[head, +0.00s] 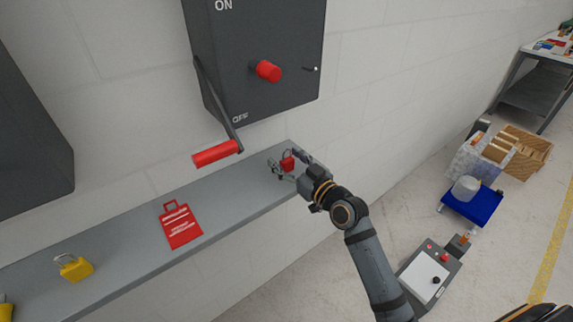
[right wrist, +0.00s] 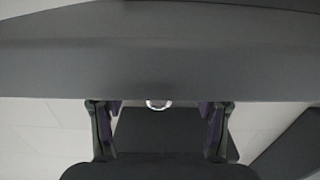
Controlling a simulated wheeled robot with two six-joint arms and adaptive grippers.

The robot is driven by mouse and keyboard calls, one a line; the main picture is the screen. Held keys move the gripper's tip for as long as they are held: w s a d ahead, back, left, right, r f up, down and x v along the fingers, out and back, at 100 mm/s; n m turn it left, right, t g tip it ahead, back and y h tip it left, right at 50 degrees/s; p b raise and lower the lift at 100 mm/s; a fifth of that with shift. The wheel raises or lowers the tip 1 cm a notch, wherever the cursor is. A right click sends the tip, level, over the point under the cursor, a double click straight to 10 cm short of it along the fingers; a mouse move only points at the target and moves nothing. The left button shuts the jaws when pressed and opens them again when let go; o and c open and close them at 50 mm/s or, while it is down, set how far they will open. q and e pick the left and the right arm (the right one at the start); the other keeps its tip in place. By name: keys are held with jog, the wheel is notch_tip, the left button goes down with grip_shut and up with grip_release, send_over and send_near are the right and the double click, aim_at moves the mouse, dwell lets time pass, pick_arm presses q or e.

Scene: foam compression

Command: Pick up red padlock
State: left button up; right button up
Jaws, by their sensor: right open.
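The red padlock (head: 287,164) stands on the grey shelf (head: 232,193) near its right end, below the dark switch box. In the right wrist view its silver shackle (right wrist: 158,104) shows between the fingers; its red body cannot be made out there. My right gripper (head: 285,166) is open, with one finger on each side of the padlock. The fingers also show apart in the right wrist view (right wrist: 160,115). I cannot tell whether either finger touches the padlock. My left gripper is not in view.
A red tag (head: 180,226) and a yellow padlock (head: 74,268) lie farther left on the shelf. The switch box (head: 258,60) has a lever with a red handle (head: 215,154) hanging just left of the gripper. The wall is close behind.

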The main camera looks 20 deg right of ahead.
jog(key=c, duration=1.3)
jog(key=shift+s+r, duration=0.1)
jog(key=shift+r, duration=0.35)
notch_tip(320, 180, up, 6)
jog(key=shift+r+p, duration=0.1)
jog(key=shift+p, duration=0.35)
jog(key=p+v, duration=1.9)
jog(key=p, duration=0.3)
jog(key=shift+s+d+p, duration=0.2)
jog(key=shift+s+p, duration=0.15)
